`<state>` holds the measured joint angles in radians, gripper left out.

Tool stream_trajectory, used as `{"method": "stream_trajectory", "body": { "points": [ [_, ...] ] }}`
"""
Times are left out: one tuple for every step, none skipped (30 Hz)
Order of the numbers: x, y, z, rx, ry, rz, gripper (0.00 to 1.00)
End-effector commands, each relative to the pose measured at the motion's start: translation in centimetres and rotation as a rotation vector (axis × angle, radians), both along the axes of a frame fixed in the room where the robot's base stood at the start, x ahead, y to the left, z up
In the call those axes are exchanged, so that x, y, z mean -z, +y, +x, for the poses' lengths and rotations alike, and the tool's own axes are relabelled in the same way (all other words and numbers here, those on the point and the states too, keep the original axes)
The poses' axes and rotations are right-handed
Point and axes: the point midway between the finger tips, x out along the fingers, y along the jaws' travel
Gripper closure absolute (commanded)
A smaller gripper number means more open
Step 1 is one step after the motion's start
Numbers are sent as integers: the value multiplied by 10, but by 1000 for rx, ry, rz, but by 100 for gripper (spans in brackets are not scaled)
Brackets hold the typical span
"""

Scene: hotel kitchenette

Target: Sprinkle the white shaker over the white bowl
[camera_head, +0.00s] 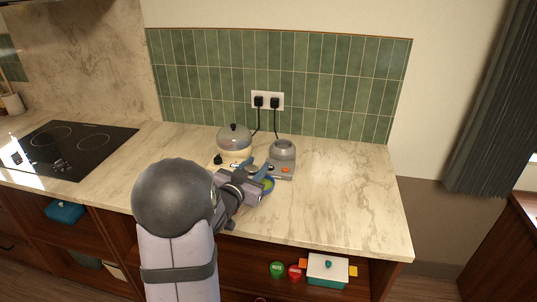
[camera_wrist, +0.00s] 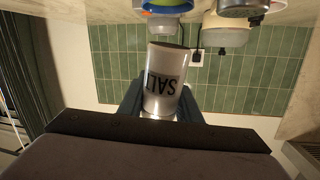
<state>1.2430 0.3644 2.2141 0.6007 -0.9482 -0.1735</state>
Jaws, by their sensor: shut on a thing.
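My gripper (camera_head: 262,174) is over the counter, left of its middle. In the wrist view its fingers (camera_wrist: 162,108) are shut on the white shaker (camera_wrist: 163,75), a cylinder marked SALT. That view is upside down, with the counter at the top, and the lettering is upside down too. The shaker leans slightly; I cannot make it out clearly in the head view. A small round dish with blue and green (camera_head: 268,186) sits just under the gripper. It also shows at the wrist view's top edge (camera_wrist: 165,6), cut off. I cannot tell any plain white bowl apart.
A domed cooker (camera_head: 234,148) and a grey appliance with an orange button (camera_head: 284,153) stand behind the gripper, with cords to a wall socket (camera_head: 267,101). A black hob (camera_head: 75,147) is at left. The counter's right side (camera_head: 350,195) is clear.

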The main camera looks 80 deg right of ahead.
Motion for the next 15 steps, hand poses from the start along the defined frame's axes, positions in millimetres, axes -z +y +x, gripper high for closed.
{"method": "stream_trajectory", "body": {
  "points": [
    [-8, -1, 11, -22, -14, 17, 93],
    [-8, -2, 17, -34, -25, 25, 93],
    [-9, -5, 27, -51, -39, 34, 93],
    [-10, -7, 33, -60, -51, 41, 93],
    [-10, -9, 40, -67, -61, 51, 93],
    [-12, -13, 47, -71, -76, 61, 93],
    [-12, -16, 53, -73, -88, 70, 93],
    [-14, -19, 58, -71, -100, 77, 93],
    [-14, -24, 65, -67, -115, 90, 93],
    [-14, -28, 70, -63, -128, 99, 93],
    [-13, -31, 75, -56, -141, 108, 93],
    [-11, -37, 82, -43, -161, 122, 93],
    [-9, -41, 87, -32, -176, 132, 93],
    [-6, -46, 92, -19, -193, 142, 93],
    [-1, -51, 98, 1, -216, 154, 93]
  ]
}}
